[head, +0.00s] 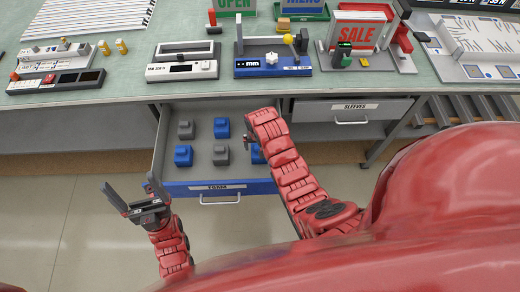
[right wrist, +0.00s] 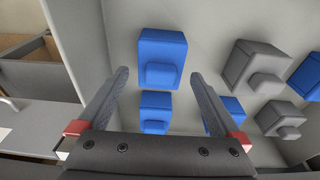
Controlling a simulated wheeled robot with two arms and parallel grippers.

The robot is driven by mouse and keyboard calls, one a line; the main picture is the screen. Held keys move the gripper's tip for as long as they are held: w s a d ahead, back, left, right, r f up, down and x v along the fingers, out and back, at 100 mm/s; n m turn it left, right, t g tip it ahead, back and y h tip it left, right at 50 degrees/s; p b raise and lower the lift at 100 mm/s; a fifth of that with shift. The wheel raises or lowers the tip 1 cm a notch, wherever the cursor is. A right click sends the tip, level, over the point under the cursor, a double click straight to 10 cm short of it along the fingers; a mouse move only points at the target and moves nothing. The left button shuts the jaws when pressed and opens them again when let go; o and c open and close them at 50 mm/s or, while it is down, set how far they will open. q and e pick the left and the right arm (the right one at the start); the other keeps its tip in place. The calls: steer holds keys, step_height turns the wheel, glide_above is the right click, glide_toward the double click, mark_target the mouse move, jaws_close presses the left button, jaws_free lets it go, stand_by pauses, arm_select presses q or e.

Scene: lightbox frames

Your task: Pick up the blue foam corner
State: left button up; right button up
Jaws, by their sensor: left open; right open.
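Blue foam corners lie in the open drawer: one (head: 183,155) at the left, one (head: 222,127) at the back, one (head: 257,153) partly behind my right arm. The right wrist view shows a blue foam corner (right wrist: 162,50) just beyond the fingertips, a second (right wrist: 155,112) between the fingers, and a third (right wrist: 229,107) partly behind the right finger. My right gripper (right wrist: 158,73) is open and empty above the drawer; in the head view its fingers are mostly hidden by my arm. My left gripper (head: 122,194) is open and empty, left of the drawer front.
Grey foam corners (head: 185,129) (head: 221,154) lie among the blue ones. The drawer's blue front (head: 265,187) and side walls surround them. The green-topped bench (head: 120,78) with signs and fixtures overhangs behind. A closed sleeves drawer (head: 345,110) is at the right. Floor is clear at left.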

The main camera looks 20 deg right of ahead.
steer(key=shift+w+f, duration=0.15)
steer(key=shift+f, duration=0.7)
steer(key=shift+c, duration=0.3)
steer(key=c, duration=1.2)
